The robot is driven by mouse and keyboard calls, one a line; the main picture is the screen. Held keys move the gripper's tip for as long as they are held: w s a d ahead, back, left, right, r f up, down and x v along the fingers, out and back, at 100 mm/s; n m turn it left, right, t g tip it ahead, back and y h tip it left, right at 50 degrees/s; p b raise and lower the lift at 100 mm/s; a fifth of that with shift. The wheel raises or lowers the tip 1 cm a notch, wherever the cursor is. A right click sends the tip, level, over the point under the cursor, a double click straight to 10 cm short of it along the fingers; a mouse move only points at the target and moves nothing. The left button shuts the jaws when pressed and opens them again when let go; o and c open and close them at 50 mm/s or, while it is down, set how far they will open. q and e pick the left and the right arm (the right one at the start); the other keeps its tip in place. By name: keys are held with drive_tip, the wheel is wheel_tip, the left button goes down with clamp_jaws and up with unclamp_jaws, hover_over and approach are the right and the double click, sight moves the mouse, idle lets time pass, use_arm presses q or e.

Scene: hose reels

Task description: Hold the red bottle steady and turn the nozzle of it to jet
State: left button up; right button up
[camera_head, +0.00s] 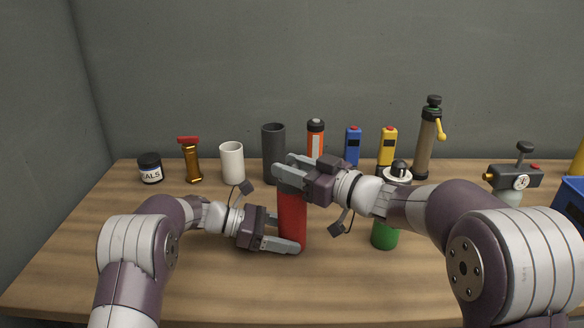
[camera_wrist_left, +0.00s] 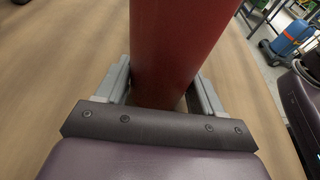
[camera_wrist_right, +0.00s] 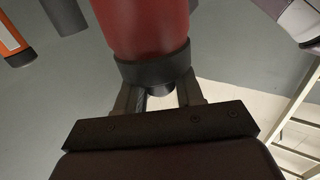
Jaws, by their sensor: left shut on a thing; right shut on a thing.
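The red bottle (camera_head: 292,215) stands upright on the wooden table in front of me. My left gripper (camera_head: 291,245) is shut on its lower body; the left wrist view shows the red body (camera_wrist_left: 175,50) between the two fingers. My right gripper (camera_head: 290,175) is shut at the top of the bottle. In the right wrist view a dark collar (camera_wrist_right: 153,66) and a dark nozzle part (camera_wrist_right: 160,89) sit between the fingers below the red body (camera_wrist_right: 143,25). The fingers hide most of the nozzle, and I see no setting mark on it.
A green bottle (camera_head: 384,235) stands close to the right, under my right arm. Behind are a white cup (camera_head: 232,163), a dark grey cylinder (camera_head: 273,150), an orange tube (camera_head: 315,145), a blue device (camera_head: 353,147) and a brass valve (camera_head: 192,162). The front left table is clear.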

sight(292, 165)
drive_tip(key=shift+r+n+g+y, duration=0.1)
drive_tip(key=shift+n+g+y, duration=0.55)
drive_tip(key=shift+n+g, duration=0.5)
drive_tip(key=shift+n+g+y, duration=0.65)
drive_tip(key=shift+n+g, duration=0.1)
drive_tip(key=shift+g, duration=0.8)
drive_tip(key=o, duration=1)
drive_tip(key=shift+c, duration=0.2)
wheel_tip(292, 165, up, 10)
drive_tip(key=shift+f, duration=0.1)
